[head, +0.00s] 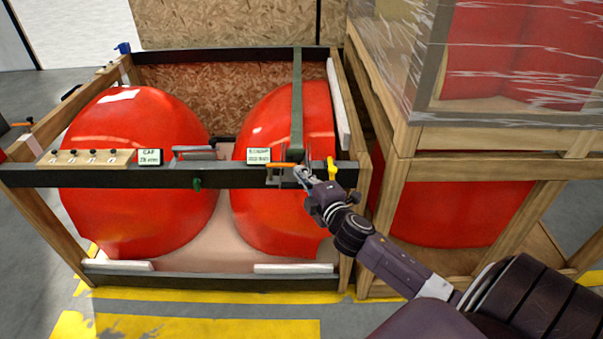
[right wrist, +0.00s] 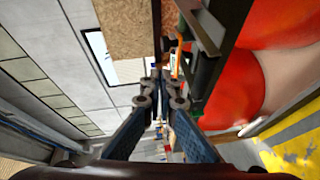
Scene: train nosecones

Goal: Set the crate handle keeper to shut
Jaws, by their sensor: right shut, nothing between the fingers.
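The wooden crate (head: 60,175) holds two large red nosecones, left (head: 135,200) and right (head: 275,210). Its dark front rail (head: 225,178) carries an orange lever-like piece (head: 281,165) and a yellow fitting (head: 331,168) near its right end. I cannot tell which fitting is the handle keeper, or its setting. My right gripper (head: 303,174) is at the rail, between the orange piece and the yellow fitting, its tips close to the orange piece. Contact is unclear. In the right wrist view its fingers (right wrist: 158,77) are together and empty. My left gripper is out of view.
A green upright bar (head: 297,100) rises behind the rail by my gripper. A grey handle (head: 194,152), white labels (head: 150,157) and a wooden knob strip (head: 92,158) lie along the rail. Another wrapped crate (head: 480,140) stands close at right. The floor in front shows yellow markings (head: 200,328).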

